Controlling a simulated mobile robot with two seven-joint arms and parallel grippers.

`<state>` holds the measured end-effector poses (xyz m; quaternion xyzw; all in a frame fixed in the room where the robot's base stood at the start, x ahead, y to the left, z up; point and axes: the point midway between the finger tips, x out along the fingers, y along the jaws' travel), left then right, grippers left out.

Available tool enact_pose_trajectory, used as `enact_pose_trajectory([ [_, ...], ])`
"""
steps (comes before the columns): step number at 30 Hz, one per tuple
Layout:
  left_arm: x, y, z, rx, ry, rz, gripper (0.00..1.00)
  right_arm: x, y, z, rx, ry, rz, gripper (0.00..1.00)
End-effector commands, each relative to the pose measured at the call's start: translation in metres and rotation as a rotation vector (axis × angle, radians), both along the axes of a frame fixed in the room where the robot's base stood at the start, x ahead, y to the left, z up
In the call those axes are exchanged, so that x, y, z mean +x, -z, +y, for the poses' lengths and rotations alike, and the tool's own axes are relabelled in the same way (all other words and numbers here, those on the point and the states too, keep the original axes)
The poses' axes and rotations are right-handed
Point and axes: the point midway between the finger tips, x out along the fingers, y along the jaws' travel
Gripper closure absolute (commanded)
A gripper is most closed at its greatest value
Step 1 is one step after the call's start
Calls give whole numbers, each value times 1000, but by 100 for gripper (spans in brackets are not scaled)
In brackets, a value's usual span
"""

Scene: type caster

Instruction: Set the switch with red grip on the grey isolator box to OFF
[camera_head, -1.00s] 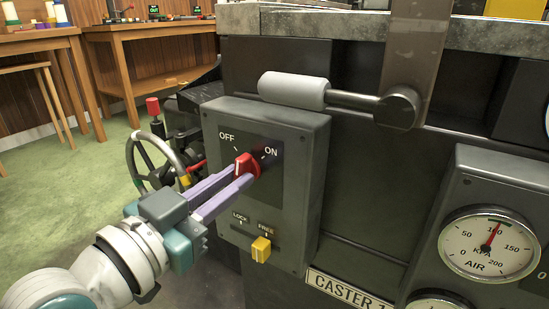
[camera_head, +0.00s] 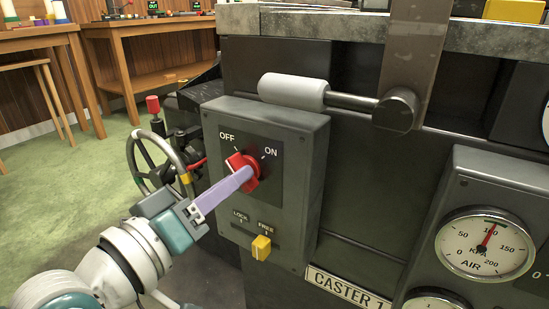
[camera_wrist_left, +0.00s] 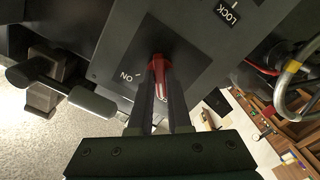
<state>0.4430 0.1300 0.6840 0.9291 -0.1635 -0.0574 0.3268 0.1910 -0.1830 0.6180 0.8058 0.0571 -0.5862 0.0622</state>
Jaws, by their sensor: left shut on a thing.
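The grey isolator box (camera_head: 313,150) is on the dark machine front in the head view. Its switch with red grip (camera_head: 236,161) sits on a dark plate between the OFF label on the upper left and the ON label on the upper right. The grip's white-marked end points up and left, toward OFF. My left gripper (camera_head: 245,176) is shut on the red grip, its fingers coming from the lower left. In the left wrist view the red grip (camera_wrist_left: 159,70) shows between the fingertips (camera_wrist_left: 160,92). My right gripper is in neither view.
A yellow slider (camera_head: 261,247) sits below the switch, under FREE. A grey-handled lever (camera_head: 295,90) sticks out above the box. A handwheel (camera_head: 150,160) stands behind my left arm. Gauges (camera_head: 487,245) are at the right.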

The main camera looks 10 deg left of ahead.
Motion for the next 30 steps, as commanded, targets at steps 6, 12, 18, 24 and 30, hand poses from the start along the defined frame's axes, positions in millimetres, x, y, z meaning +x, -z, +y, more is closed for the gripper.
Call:
enact_pose_trajectory([
  [6,0,0,0,-82,0,30,100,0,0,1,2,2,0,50],
  [12,0,0,0,-114,0,41,100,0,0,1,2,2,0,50],
  [18,0,0,0,-120,0,44,100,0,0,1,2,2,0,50],
  [24,0,0,0,-120,0,44,100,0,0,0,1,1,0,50],
  [30,0,0,0,-118,0,43,64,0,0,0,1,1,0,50],
])
